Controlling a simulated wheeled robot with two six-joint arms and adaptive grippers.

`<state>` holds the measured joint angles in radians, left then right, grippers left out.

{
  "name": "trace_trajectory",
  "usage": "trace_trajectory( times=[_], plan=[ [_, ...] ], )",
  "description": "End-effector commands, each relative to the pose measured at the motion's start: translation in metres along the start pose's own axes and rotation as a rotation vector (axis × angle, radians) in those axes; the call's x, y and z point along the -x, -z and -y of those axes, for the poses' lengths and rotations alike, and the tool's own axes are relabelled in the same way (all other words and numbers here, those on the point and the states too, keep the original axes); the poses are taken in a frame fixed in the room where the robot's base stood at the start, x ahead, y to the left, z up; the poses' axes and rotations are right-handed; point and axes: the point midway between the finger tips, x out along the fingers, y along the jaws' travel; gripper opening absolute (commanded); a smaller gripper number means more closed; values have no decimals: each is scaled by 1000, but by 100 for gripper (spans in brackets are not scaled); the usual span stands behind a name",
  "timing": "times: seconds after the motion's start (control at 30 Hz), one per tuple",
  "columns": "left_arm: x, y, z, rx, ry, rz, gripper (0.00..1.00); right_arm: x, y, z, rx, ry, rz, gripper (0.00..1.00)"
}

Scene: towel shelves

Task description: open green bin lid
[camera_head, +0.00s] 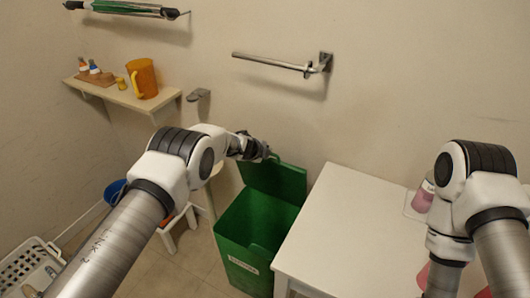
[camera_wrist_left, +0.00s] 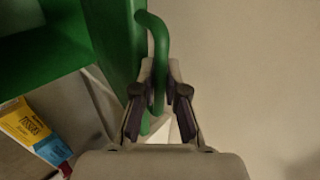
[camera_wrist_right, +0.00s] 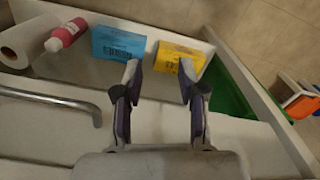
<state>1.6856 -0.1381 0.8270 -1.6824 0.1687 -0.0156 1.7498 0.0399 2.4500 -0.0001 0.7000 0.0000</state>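The green bin (camera_head: 246,235) stands on the floor left of the white table, with its inside showing. Its green lid (camera_head: 280,180) is raised and stands roughly upright at the back of the bin. My left gripper (camera_head: 258,150) is at the lid's upper left edge. In the left wrist view, the lid's curved green handle (camera_wrist_left: 158,60) passes between the fingers of my left gripper (camera_wrist_left: 160,75), which are closed around it. My right gripper (camera_wrist_right: 158,80) is open and empty above a white compartment; its fingers are hidden in the head view.
The white table (camera_head: 345,230) stands right of the bin. The right wrist view shows a blue box (camera_wrist_right: 118,44), a yellow box (camera_wrist_right: 178,56), a pink bottle (camera_wrist_right: 66,34), a paper roll (camera_wrist_right: 28,42) and a metal bar handle (camera_wrist_right: 50,100). A wall shelf (camera_head: 125,95) holds an orange pitcher (camera_head: 143,78).

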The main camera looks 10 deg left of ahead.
Motion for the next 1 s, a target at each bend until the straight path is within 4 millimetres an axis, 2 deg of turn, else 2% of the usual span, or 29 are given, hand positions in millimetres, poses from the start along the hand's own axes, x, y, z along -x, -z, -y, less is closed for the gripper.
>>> trace_trajectory(
  times=[0.03, 0.07, 0.37, 0.57, 0.77, 0.9, 1.0],
  plan=[
    [0, 0, 0, 0, 0, 0, 32, 0, 0, 0, 0, 0, 0, 40],
    [0, 0, 0, 0, 0, 0, 36, 0, 0, 0, 0, 0, 0, 40],
    [0, 0, -1, 0, -1, 0, 36, 0, 0, 0, 0, 0, 0, 40],
    [7, 0, 0, 1, -3, -4, 36, 0, 0, 0, 0, 0, 0, 40],
    [26, 0, 0, 4, -3, 1, 36, 0, 0, 0, 0, 0, 0, 40],
    [50, 0, 0, 2, -3, 1, 36, 0, 0, 0, 0, 0, 0, 40],
    [75, 0, 1, 3, -1, 2, 36, 0, 0, 0, 0, 0, 0, 40]
  ],
)
